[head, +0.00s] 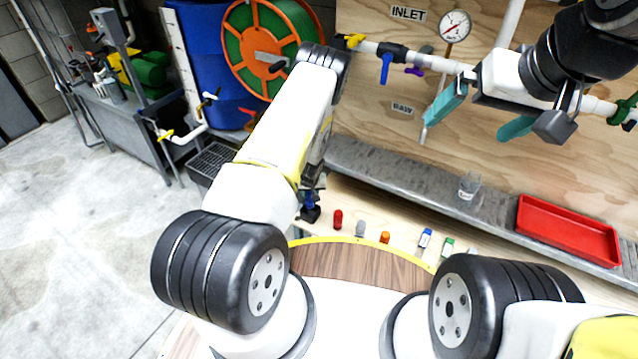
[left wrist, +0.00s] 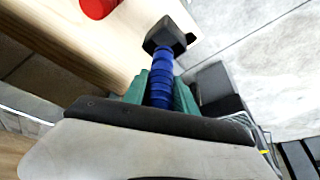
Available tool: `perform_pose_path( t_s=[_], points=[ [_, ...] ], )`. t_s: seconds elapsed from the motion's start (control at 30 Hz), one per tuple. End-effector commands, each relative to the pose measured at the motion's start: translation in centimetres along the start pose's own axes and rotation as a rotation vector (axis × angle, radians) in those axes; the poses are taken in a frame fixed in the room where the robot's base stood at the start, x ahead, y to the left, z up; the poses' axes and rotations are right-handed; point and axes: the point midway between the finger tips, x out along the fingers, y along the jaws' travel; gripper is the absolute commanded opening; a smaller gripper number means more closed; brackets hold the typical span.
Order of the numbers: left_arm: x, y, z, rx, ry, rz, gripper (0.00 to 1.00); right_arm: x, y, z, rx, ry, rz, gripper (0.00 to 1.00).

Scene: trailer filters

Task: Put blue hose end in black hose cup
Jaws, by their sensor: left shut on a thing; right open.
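My left gripper (left wrist: 161,88) has its teal fingers closed on the blue ribbed hose end (left wrist: 160,85), seen in the left wrist view. The black hose cup (left wrist: 168,35) is at the far tip of the blue piece, beside the edge of the wooden table. The two meet in the picture, but I cannot tell how deep the blue end sits in the cup. In the head view the black cup (head: 310,214) shows just below the blue piece (head: 309,199), with the left gripper mostly hidden by its arm. My right gripper (head: 467,126) is open and empty at the upper right, before the pipe.
Red, grey, orange, blue and green small items (head: 385,237) line the table right of the cup. A grey metal shelf (head: 400,179) holds a clear glass (head: 469,186) and a red tray (head: 568,233). A valved pipe crosses the plywood wall behind. The floor at left is clear.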

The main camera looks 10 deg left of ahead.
Motion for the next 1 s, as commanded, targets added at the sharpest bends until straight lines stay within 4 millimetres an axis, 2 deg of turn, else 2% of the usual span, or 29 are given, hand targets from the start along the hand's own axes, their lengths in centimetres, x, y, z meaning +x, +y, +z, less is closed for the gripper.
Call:
perform_pose_path(
  t_s=[0.03, 0.23, 0.43, 0.9, 0.93, 1.0],
  points=[
    [0.9, 0.0, 0.4, 0.001, 0.0, -0.001, 0.0, 0.0, 0.0, 0.0, 0.0, 0.0, 0.0, 1.0],
    [2.6, 0.0, 1.0, 0.0, 0.001, 0.0, 0.0, 0.0, 0.0, 0.0, 0.0, 0.0, 0.0, 1.0],
    [5.3, 0.0, 2.2, 0.0, 0.0, -0.001, 0.0, 0.0, 0.0, 0.0, 0.0, 0.0, 0.0, 1.0],
    [6.2, 0.0, 2.5, -0.002, 0.001, 0.0, 0.0, 0.0, 0.0, 0.0, 0.0, 0.0, 0.0, 1.0],
    [6.1, 0.0, 2.5, -0.002, 0.0, 0.0, 0.39, 0.0, 0.0, 0.0, 0.0, 0.0, 0.0, 1.0],
    [6.1, 0.0, 2.5, -0.002, 0.0, 0.0, 0.53, 0.0, 0.0, 0.0, 0.0, 0.0, 0.0, 1.0]
  ],
)
